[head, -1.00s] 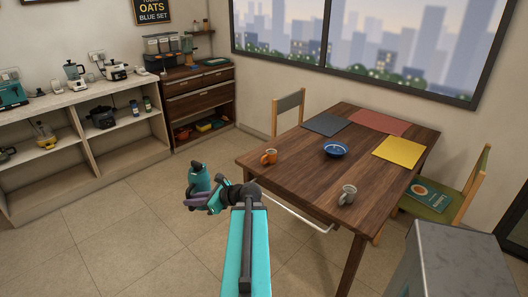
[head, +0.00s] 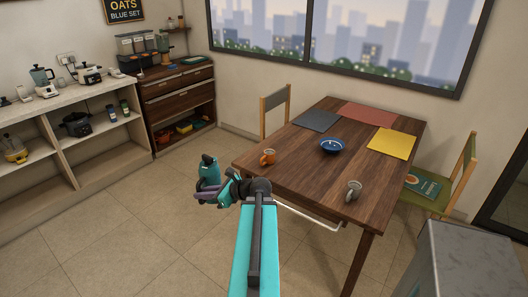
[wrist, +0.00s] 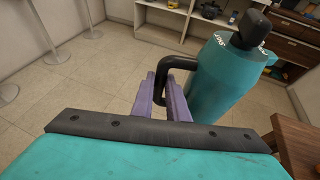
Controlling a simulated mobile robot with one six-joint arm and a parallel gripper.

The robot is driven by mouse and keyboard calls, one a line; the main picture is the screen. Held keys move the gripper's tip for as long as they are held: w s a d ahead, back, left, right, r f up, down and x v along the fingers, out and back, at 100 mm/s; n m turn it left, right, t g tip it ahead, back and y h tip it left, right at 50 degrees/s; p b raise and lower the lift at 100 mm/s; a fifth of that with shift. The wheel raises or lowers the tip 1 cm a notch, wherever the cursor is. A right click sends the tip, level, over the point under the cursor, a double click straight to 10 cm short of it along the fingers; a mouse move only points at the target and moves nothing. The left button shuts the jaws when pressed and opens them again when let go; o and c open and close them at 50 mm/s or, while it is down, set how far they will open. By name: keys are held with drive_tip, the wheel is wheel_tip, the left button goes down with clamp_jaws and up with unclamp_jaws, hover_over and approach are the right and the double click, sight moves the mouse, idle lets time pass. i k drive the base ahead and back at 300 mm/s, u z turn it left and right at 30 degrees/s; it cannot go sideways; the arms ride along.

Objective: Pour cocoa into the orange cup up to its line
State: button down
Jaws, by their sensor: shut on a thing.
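A teal jug (head: 208,172) with a black top hangs in my gripper (head: 210,193), to the left of the table and over the floor. In the wrist view, the purple fingers (wrist: 172,98) are closed on the black handle of the jug (wrist: 222,82), which looks roughly upright. The orange cup (head: 267,158) stands upright near the left edge of the wooden table (head: 300,178), to the right of the jug and apart from it. The cup's inside and its line are too small to make out.
A blue bowl (head: 333,146), a grey mug (head: 353,190) and red, yellow and dark placemats are on the table. Chairs stand at its far left and right. A grey metal-topped unit (head: 465,255) is at lower right. The floor left of the table is clear.

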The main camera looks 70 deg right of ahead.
sight(269, 157)
drive_tip(key=z, duration=0.6)
drive_tip(key=i, duration=1.15)
drive_tip(key=z, duration=0.4)
